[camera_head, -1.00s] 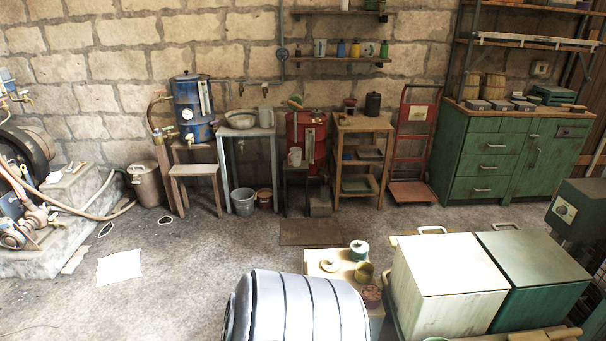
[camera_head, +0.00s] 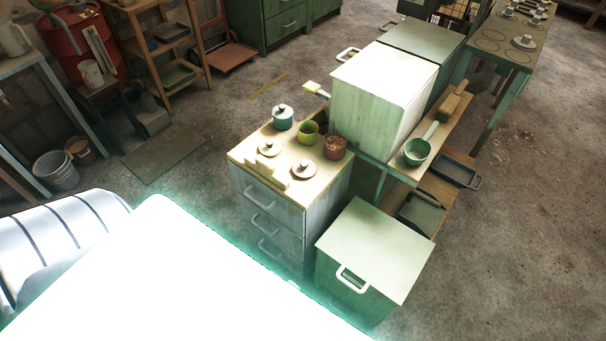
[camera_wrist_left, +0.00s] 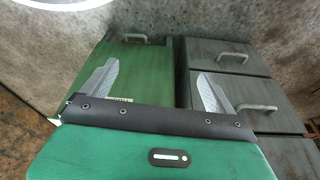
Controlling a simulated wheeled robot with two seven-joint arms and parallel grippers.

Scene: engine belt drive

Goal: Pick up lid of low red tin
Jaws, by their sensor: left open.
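The low red tin (camera_head: 335,147) stands uncovered at the right side of the drawer cabinet's light top (camera_head: 250,139). A reddish-brown lid (camera_head: 304,169) with a knob lies flat near the front, left of that tin. A yellow-green lid (camera_head: 269,147) lies farther left, near an open yellow-green tin (camera_head: 307,136). A teal tin (camera_head: 283,119) has its lid on. My left gripper (camera_wrist_left: 158,70) is open and empty in the left wrist view, above a green box (camera_wrist_left: 140,58) beside grey drawers (camera_wrist_left: 225,62). The tins and lids do not show there. My right gripper is not in view.
A pale lidded box (camera_head: 385,95) stands close behind the tins, with a brush (camera_head: 316,89) beside it. A green pot (camera_head: 418,151) sits on the wooden shelf to the right. A lower green box (camera_head: 365,255) stands beside the drawers. A wooden holder (camera_head: 267,168) borders the lids.

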